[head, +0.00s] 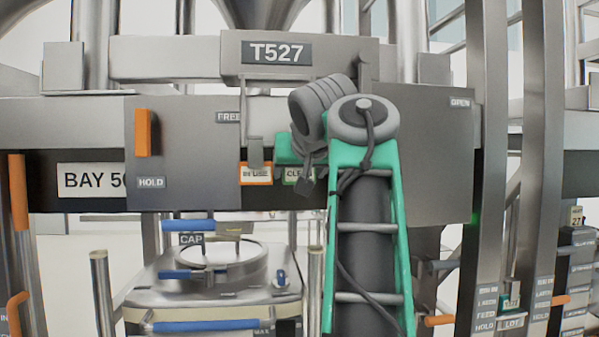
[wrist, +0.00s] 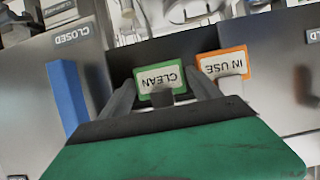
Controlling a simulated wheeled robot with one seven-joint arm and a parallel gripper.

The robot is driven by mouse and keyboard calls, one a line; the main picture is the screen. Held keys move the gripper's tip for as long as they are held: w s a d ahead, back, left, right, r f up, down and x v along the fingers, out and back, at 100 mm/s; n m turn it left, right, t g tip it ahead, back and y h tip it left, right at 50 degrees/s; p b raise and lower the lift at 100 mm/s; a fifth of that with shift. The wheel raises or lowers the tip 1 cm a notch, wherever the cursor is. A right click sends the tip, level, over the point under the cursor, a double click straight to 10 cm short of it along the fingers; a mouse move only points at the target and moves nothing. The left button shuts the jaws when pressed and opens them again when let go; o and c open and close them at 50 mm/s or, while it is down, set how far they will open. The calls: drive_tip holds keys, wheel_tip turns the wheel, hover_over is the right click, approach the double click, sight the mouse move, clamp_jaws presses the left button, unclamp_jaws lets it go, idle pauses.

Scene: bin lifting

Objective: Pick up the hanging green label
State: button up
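The green-bordered label reading CLEAN (head: 293,175) hangs on the front of the grey machine, partly covered by my arm in the head view. In the wrist view the green label (wrist: 160,80) appears upside down, between the two fingers of my gripper (wrist: 163,84). The fingers are apart, one on each side of it. I cannot tell how far their tips are from the label in depth. A grey clip or tab shows in front of the label's edge.
An orange-bordered IN USE label (head: 257,175) hangs close on the left in the head view; it also shows beside the right finger in the wrist view (wrist: 224,65). An orange handle (head: 142,133) and a blue bar (wrist: 68,97) stick out nearby. A lidded bin (head: 212,280) stands below.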

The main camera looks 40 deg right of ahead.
drive_tip(key=c, duration=0.9)
drive_tip(key=shift+o, duration=0.2)
